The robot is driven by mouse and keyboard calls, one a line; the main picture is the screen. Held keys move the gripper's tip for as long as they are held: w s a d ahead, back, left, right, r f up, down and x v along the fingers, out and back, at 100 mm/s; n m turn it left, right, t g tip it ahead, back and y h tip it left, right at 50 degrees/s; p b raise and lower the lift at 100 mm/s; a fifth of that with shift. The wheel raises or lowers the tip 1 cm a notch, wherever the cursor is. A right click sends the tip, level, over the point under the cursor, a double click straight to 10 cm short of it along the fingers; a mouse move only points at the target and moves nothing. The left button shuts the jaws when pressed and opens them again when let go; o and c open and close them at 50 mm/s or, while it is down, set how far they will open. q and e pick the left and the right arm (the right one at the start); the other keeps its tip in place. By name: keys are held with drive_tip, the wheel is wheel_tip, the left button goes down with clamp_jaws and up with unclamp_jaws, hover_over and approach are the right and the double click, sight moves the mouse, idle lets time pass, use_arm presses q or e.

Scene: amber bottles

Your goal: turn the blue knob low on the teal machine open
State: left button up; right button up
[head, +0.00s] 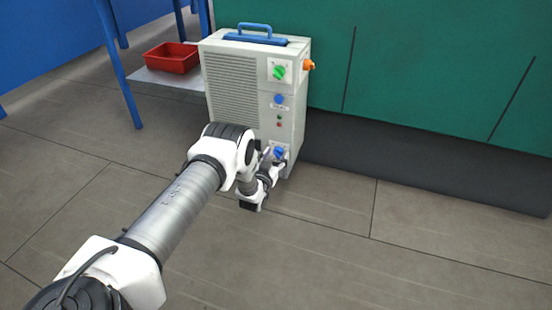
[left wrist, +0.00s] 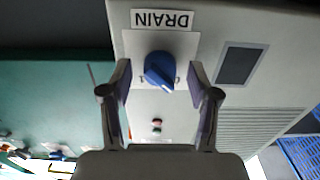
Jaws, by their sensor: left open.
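The blue knob (head: 279,153) sits low on the front of a pale grey box-shaped machine (head: 230,87); a teal panel stands behind it. In the left wrist view the blue knob (left wrist: 159,70) has a pointer slanting down and to the right, with an upside-down DRAIN label (left wrist: 162,19) above it. My left gripper (head: 268,168) is at the low knob, its arm hiding part of the machine's lower front. In the left wrist view my left gripper (left wrist: 160,75) is open, one finger on each side of the knob, with visible gaps. My right gripper is not in view.
Higher on the machine are a green knob (head: 279,72), another blue knob (head: 279,100) and an orange fitting (head: 308,65). A red tray (head: 171,58) sits on a low shelf at left, by a blue table leg (head: 121,70). The floor at right is clear.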

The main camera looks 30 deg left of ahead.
use_arm(q)
drive_tip(key=c, duration=1.2)
drive_tip(key=shift+o, duration=0.2)
drive_tip(key=shift+m, duration=0.3)
drive_tip(key=m+p, duration=0.2)
drive_tip(key=m, duration=0.1)
drive_tip(key=shift+r+m, duration=0.1)
drive_tip(key=shift+m, duration=0.2)
drive_tip(key=m+p, duration=0.1)
drive_tip(key=m, duration=0.3)
drive_tip(key=shift+p, duration=0.3)
drive_tip(key=m+p, duration=0.1)
drive_tip(key=m, duration=0.4)
drive_tip(key=m+p, duration=0.1)
drive_tip(key=m, duration=0.3)
drive_tip(key=shift+m, duration=0.4)
